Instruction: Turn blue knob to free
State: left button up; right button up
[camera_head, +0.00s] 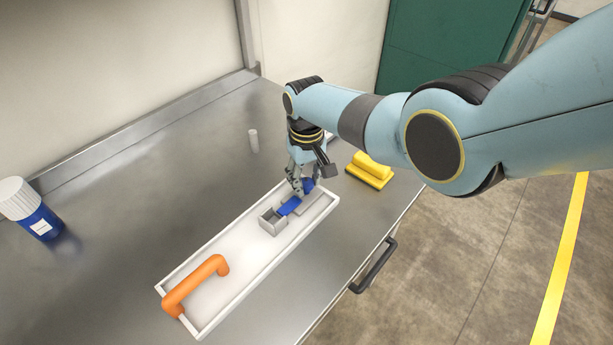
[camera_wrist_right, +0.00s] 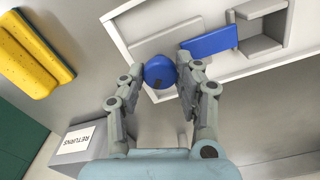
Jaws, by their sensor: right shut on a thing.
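The blue knob (camera_wrist_right: 159,72) sits at the end of the white tray (camera_head: 236,277), with a small dark mark on its top in the right wrist view. My right gripper (camera_head: 301,188) is shut on it from above; in the right wrist view its two fingers (camera_wrist_right: 166,78) are on either side of the knob. A flat blue piece (camera_head: 289,206) lies beside the knob, reaching from a grey plate toward a small grey open box (camera_head: 271,221); it also shows in the right wrist view (camera_wrist_right: 210,40). My left gripper is not in view.
An orange handle (camera_head: 194,285) stands at the tray's near end. A yellow block (camera_head: 370,170) lies right of the tray, a small grey cylinder (camera_head: 253,141) behind it. A blue bottle with white cap (camera_head: 38,219) is far left. A grey box labelled RETURNS (camera_wrist_right: 80,143) shows below.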

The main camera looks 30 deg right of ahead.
aim_at(306, 182)
jog(key=n, duration=0.4)
jog(key=shift+n+p, duration=0.4)
jog(key=shift+n, duration=1.8)
jog(key=o, duration=1.2)
jog(key=shift+c, duration=0.2)
notch_tip(306, 182, up, 12)
